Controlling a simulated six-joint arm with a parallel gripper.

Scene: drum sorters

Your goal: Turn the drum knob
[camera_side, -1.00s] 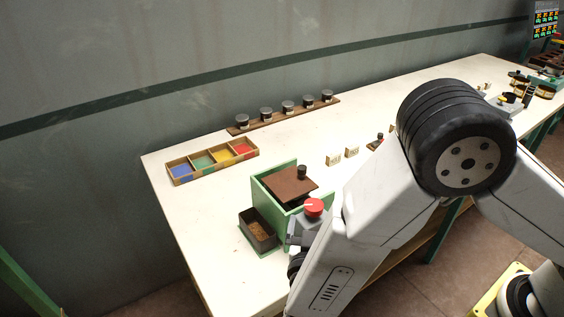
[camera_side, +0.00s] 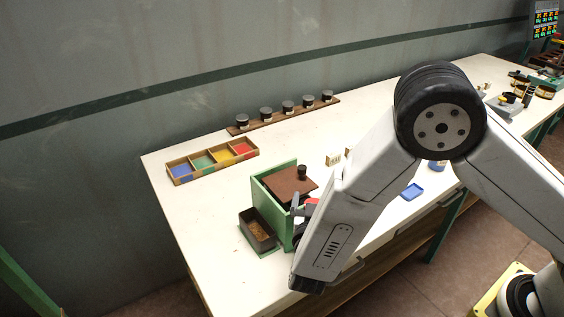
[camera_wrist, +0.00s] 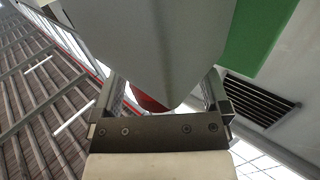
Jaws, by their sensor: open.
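The green drum box (camera_side: 287,231) stands on the white bench, with a brown lid (camera_side: 290,184) bearing a small dark knob (camera_side: 302,172). The red drum knob (camera_side: 312,203) is at its right side and is partly hidden by my arm and gripper. My gripper (camera_side: 299,215) is at the knob, with its fingers mostly hidden in the side view. In the wrist view my gripper (camera_wrist: 162,95) is open, its two fingers apart on either side of a red part (camera_wrist: 148,103). A large grey surface covers most of that part. I cannot tell whether the fingers touch it.
A dark open bin (camera_side: 257,232) sits in front of the box. A tray of colored compartments (camera_side: 212,161) and a brown rack (camera_side: 283,117) with several dark-topped pieces stand behind. A blue plate (camera_side: 412,192) lies on the bench (camera_side: 205,215) to the right.

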